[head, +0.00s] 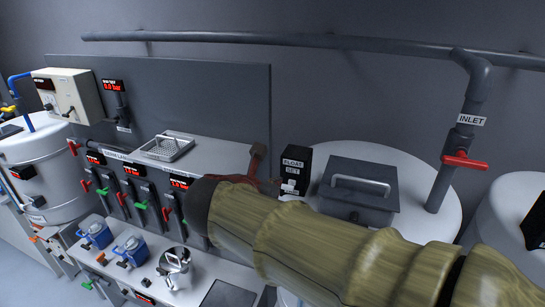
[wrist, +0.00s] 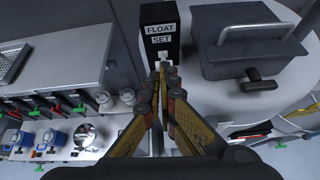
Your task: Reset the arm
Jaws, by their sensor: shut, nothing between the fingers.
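My gripper (wrist: 165,76) is shut and empty in the wrist view, its fingertips together just below the black box labelled FLOAT SET (wrist: 160,32). Whether the tips touch the small pale part at the box's lower edge, I cannot tell. In the head view my arm, in a ribbed olive sleeve, reaches in from the lower right and hides most of the gripper. The FLOAT SET box (head: 296,163) stands beside a grey lid with a handle (head: 358,190) on a round white tank (head: 432,195).
A grey inlet pipe (head: 465,120) with a red valve handle (head: 464,161) rises at the right. A metal basket (head: 168,147) sits on the ledge at left. Another white tank (head: 505,205) is far right.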

